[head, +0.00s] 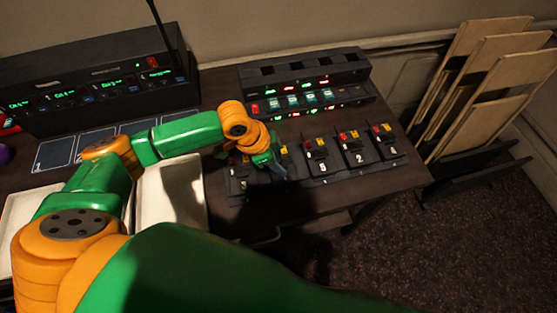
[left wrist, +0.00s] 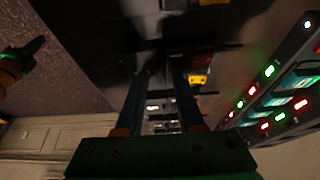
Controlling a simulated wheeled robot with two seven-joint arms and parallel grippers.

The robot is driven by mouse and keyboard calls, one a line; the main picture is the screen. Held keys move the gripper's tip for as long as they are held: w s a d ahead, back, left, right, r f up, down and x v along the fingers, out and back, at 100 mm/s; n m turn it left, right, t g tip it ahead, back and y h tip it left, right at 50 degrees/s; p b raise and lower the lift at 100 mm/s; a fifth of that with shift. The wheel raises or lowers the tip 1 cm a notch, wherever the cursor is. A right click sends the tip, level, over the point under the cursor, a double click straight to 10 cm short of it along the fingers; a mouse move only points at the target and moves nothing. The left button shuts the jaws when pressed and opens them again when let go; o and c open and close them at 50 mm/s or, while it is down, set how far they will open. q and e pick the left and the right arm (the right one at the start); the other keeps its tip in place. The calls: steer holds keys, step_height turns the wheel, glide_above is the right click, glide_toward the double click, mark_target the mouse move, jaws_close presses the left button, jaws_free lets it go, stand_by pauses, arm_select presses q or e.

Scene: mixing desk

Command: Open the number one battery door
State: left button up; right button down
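A row of dark battery units with red and yellow buttons stands on the desk. The leftmost unit (head: 240,184) is partly hidden by my left gripper (head: 270,170). Its number is hard to read; units marked 2 (head: 358,158) and 4 (head: 393,151) are to the right. In the left wrist view my left gripper (left wrist: 162,74) has its two fingers apart, with nothing clearly held between them. Its tips are close to a dark surface, and I cannot tell whether they touch it. A dark and orange part at that view's left edge looks like my right gripper (left wrist: 30,52); its fingers are unclear.
A charger rack (head: 305,85) with lit displays stands behind the units. A radio receiver rack (head: 95,82) is at the back left. White trays (head: 172,190) lie left of the units.

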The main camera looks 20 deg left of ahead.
arm_select(q)
steer(key=shift+w, duration=0.1)
steer(key=shift+c, duration=0.5)
steer(key=shift+s+r, duration=0.15)
steer(key=shift+s, duration=0.1)
jaws_close()
arm_select(e)
steer(key=shift+w, duration=0.15)
steer(key=shift+r, duration=0.1)
